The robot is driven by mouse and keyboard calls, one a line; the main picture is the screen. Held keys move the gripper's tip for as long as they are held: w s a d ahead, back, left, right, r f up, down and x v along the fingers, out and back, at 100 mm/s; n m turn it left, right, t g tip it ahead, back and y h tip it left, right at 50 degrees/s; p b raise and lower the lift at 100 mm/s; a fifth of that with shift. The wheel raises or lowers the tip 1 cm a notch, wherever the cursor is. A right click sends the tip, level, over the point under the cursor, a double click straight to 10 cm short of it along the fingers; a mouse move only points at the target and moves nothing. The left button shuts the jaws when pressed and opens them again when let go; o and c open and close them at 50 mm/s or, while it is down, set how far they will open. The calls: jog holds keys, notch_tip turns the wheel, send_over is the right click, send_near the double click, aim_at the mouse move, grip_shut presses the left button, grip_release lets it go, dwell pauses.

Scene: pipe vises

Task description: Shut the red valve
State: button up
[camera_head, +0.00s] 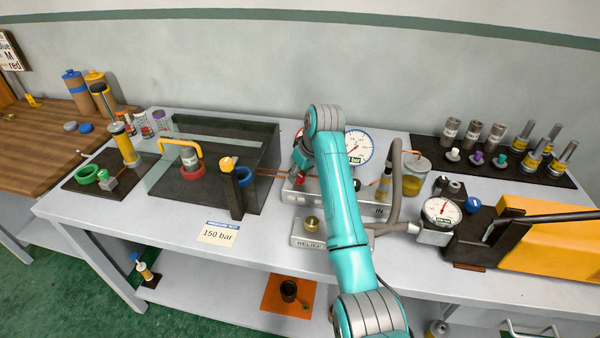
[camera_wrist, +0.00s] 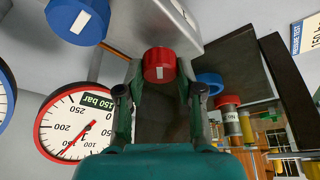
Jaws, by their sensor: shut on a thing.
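The red valve (camera_wrist: 159,65) is a round red knob with a white mark on its face. In the wrist view it sits between the tips of my gripper (camera_wrist: 159,88), whose two fingers stand on either side of it and are shut on it. In the head view my gripper (camera_head: 302,160) reaches down over the metal valve block (camera_head: 294,196); a bit of the red valve (camera_head: 301,182) shows there, the rest hidden by my arm. A red-rimmed gauge (camera_wrist: 75,122) labelled 150 bar stands beside the gripper in the wrist view.
A blue knob (camera_wrist: 77,20) is close by on the block. A blue-rimmed gauge (camera_head: 358,147) stands behind my arm. A brass relief knob (camera_head: 312,224) is in front. A dark tank (camera_head: 214,160) stands left; a grey hose (camera_head: 395,190) runs right.

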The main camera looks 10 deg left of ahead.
jog(key=m+h, duration=0.1)
jog(key=m, duration=0.1)
jog(key=m+t, duration=0.1)
jog(key=m, duration=0.2)
jog(key=shift+s+a+m+h, duration=0.1)
jog(key=shift+a+m+h, duration=0.1)
jog(key=shift+m+h, duration=0.15)
jog(key=shift+m+t+h, duration=0.3)
jog(key=shift+m+h, duration=0.55)
jog(key=shift+m, duration=1.3)
jog(key=o, duration=1.2)
jog(key=shift+c, duration=0.2)
jog(key=v, duration=1.2)
jog(key=shift+a, duration=0.15)
